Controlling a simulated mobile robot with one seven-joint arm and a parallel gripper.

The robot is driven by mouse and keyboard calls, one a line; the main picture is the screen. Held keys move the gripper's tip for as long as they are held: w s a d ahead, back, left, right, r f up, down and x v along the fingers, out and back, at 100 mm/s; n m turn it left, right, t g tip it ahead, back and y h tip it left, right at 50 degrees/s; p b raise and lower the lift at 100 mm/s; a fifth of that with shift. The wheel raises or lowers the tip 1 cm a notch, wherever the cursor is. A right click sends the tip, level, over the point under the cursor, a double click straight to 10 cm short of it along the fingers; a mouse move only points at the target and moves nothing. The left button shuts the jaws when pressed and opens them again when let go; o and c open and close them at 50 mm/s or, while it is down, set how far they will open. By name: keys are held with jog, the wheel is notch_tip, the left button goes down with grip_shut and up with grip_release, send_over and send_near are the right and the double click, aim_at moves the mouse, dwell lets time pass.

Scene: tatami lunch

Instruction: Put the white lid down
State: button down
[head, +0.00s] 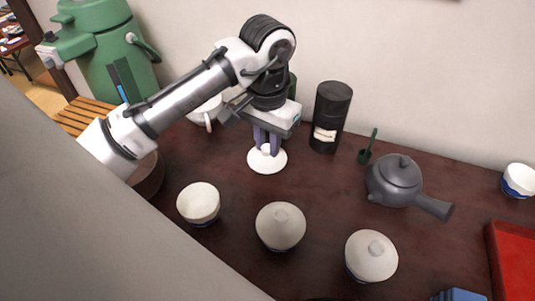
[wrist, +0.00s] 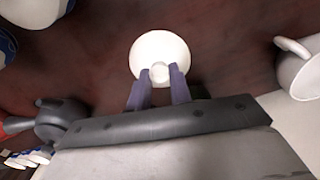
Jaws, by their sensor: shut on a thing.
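The white lid (head: 267,161) is a round disc with a knob, at the back middle of the dark table in the head view. My gripper (head: 267,147) is above it, pointing down, with its purple fingers shut on the knob. In the wrist view the lid (wrist: 160,52) shows beyond the fingertips of my gripper (wrist: 159,73), its knob between them. I cannot tell whether the lid touches the table. An open white bowl (head: 199,203) stands in front and to the left of the lid.
Two lidded bowls (head: 281,226) (head: 371,256) stand in front. A black canister (head: 330,117), a green scoop (head: 367,147) and a grey teapot (head: 393,181) stand to the right. A white mug (head: 207,112) is behind my arm. A red tray (head: 512,262) lies far right.

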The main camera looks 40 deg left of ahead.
aim_at(267, 147)
jog(key=shift+f, duration=1.9)
jog(key=shift+f, duration=0.1)
jog(key=c, duration=1.3)
grip_release()
notch_tip(267, 147, up, 12)
jog(key=shift+r+p, duration=0.1)
jog(key=shift+p, duration=0.55)
jog(key=shift+s, duration=0.1)
